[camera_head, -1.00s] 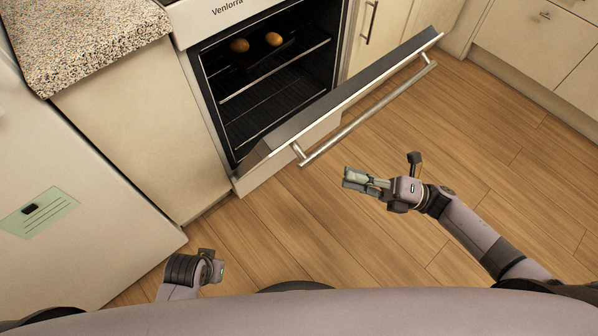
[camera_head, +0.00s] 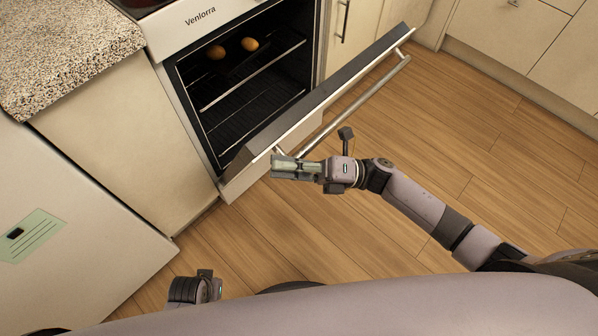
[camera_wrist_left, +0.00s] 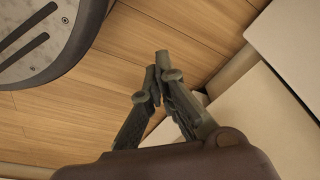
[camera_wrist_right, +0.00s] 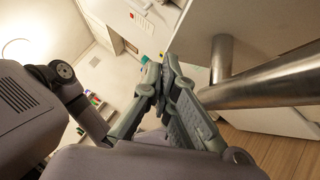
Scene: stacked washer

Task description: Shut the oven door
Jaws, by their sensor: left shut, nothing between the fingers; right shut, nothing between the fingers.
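The oven (camera_head: 188,38) stands at the back with its door (camera_head: 330,88) hanging open, tilted out over the floor. A metal bar handle (camera_head: 360,102) runs along the door; it also shows large in the right wrist view (camera_wrist_right: 265,84). My right gripper (camera_head: 276,167) is shut and empty, at the near left end of the handle and in front of the door edge. In the right wrist view it lies just left of the handle; I cannot tell whether it touches. My left gripper is shut and empty in the left wrist view (camera_wrist_left: 160,75), low over the floor.
Two round brown items (camera_head: 233,47) sit on the upper oven rack. A speckled counter (camera_head: 70,50) and cabinet (camera_head: 120,140) stand left of the oven. Drawers (camera_head: 520,40) line the back right. The wooden floor (camera_head: 480,140) on the right is clear.

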